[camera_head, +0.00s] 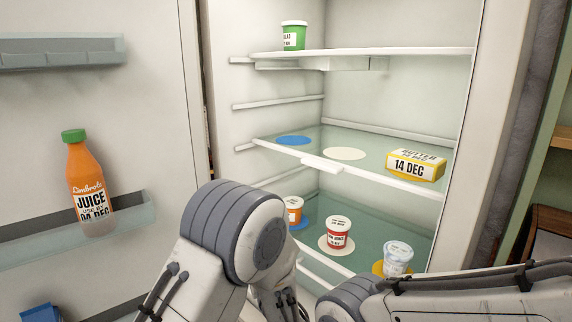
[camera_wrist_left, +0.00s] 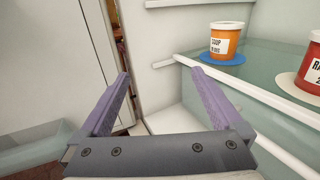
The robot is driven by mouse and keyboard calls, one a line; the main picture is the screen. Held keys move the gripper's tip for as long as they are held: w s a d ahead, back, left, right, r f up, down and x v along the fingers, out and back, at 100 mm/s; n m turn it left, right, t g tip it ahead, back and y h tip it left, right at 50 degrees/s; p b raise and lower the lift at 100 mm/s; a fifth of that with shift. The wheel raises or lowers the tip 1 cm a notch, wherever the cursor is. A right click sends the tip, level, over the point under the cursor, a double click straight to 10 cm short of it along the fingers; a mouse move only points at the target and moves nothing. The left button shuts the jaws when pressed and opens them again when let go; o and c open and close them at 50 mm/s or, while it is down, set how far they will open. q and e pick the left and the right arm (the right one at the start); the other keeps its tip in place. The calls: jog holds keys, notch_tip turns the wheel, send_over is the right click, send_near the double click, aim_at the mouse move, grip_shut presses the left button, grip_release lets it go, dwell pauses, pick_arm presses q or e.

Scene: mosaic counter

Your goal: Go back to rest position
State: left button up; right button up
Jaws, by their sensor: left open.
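My left gripper (camera_wrist_left: 160,95) is open and empty in the left wrist view, its two purple fingers spread apart in front of the fridge's side edge. An orange soup cup (camera_wrist_left: 225,40) stands on a blue disc (camera_wrist_left: 222,58) beyond and to the right of the fingers, apart from them. Part of a red cup (camera_wrist_left: 312,65) shows at the right edge. In the head view, my two arms reach in from below, and neither gripper's fingers can be made out there. The orange cup (camera_head: 294,209) is on the lower shelf.
The open door holds a juice bottle (camera_head: 86,185). The middle glass shelf (camera_head: 370,150) has a butter box (camera_head: 415,164), a blue disc (camera_head: 294,140) and a white disc (camera_head: 345,153). A green cup (camera_head: 293,36) stands on the top shelf. A white-blue cup (camera_head: 397,258) stands at lower right.

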pick_arm(q)
jog(key=s+a+f+n+g+y+p, duration=0.1)
jog(key=s+a+y+p, duration=0.1)
jog(key=p, duration=0.4)
jog(key=shift+s+a+f+n+y, duration=0.35)
jog(key=shift+s+a, duration=0.45)
jog(key=shift+a, duration=0.6)
